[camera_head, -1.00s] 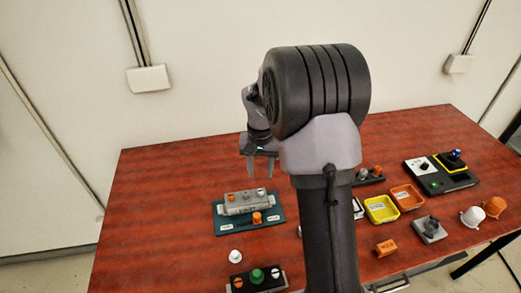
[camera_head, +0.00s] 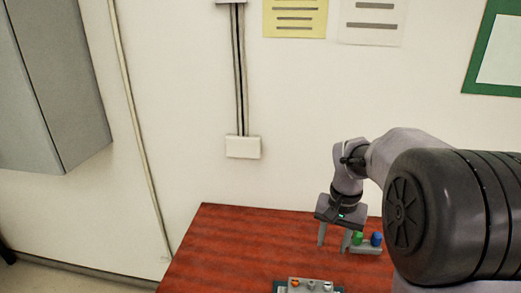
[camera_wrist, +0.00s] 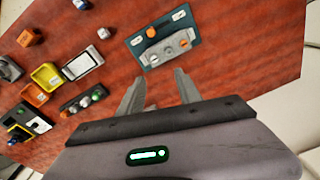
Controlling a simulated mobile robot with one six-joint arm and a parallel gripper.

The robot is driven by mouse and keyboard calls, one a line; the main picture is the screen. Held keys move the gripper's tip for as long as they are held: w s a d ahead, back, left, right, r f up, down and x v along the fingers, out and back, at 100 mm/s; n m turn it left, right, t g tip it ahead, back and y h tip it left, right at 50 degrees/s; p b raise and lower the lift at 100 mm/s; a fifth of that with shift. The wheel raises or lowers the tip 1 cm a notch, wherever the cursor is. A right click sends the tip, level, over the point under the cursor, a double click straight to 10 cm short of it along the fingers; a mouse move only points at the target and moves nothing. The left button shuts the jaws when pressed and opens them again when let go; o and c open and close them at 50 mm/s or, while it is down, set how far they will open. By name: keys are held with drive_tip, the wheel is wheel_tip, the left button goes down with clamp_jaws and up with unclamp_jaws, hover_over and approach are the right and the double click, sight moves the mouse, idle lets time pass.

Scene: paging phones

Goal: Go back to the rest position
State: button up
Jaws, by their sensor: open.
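My gripper (camera_head: 335,236) is open and empty in the head view, fingers pointing down over the back part of the red-brown table (camera_head: 225,240). In the wrist view my gripper (camera_wrist: 160,92) shows its two fingers spread with only bare tabletop between them. A teal tray (camera_wrist: 140,45) with a grey block and orange and white knobs lies beyond the fingertips. In the head view only the back part of that grey block (camera_head: 312,286) shows at the bottom edge.
A grey base with a green knob (camera_head: 358,238) and a blue knob (camera_head: 376,239) stands beside my gripper. The wrist view shows a yellow bin (camera_wrist: 46,75), an orange bin (camera_wrist: 35,94) and a white-screened device (camera_wrist: 83,64). The table's left part is clear.

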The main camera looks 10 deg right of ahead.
drive_tip(key=s+a+n+t+y+b, duration=0.1)
drive_tip(key=s+a+t+b, duration=0.1)
drive_tip(key=s+a, duration=0.6)
drive_tip(key=s+a+n+t+y+b, duration=0.1)
drive_tip(key=s+a+t+b, duration=0.2)
drive_tip(key=s+a, duration=0.4)
drive_tip(key=s+b, duration=0.1)
drive_tip(key=s, duration=0.6)
drive_tip(key=shift+a+r+b, duration=0.3)
drive_tip(key=shift+a+r, duration=0.05)
drive_tip(key=shift+r, duration=0.05)
